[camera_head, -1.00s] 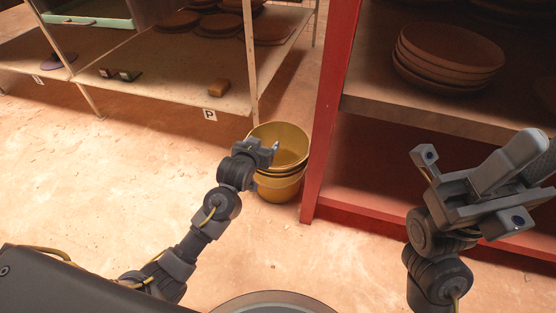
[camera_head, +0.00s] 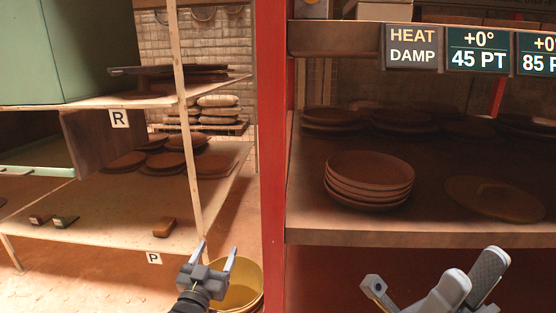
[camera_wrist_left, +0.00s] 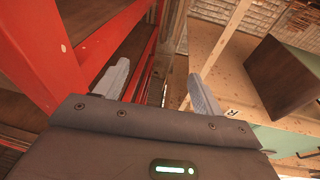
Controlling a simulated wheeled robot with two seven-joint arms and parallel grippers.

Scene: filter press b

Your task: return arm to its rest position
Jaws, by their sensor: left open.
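My left gripper (camera_head: 216,254) is low in the middle of the head view. Its two thin fingers are spread and point up, with nothing between them. My right gripper (camera_head: 472,275) shows at the lower right, partly cut off by the frame edge. I cannot tell whether its jaws are open or shut, and I see no object clearly held in it.
A red post (camera_head: 273,150) stands right of my left gripper. The red rack's shelf (camera_head: 300,233) bears a stack of brown plates (camera_head: 370,180). On the left, a pale lower shelf (camera_head: 110,220) holds small blocks and brown discs. A sign (camera_head: 412,46) hangs above the rack.

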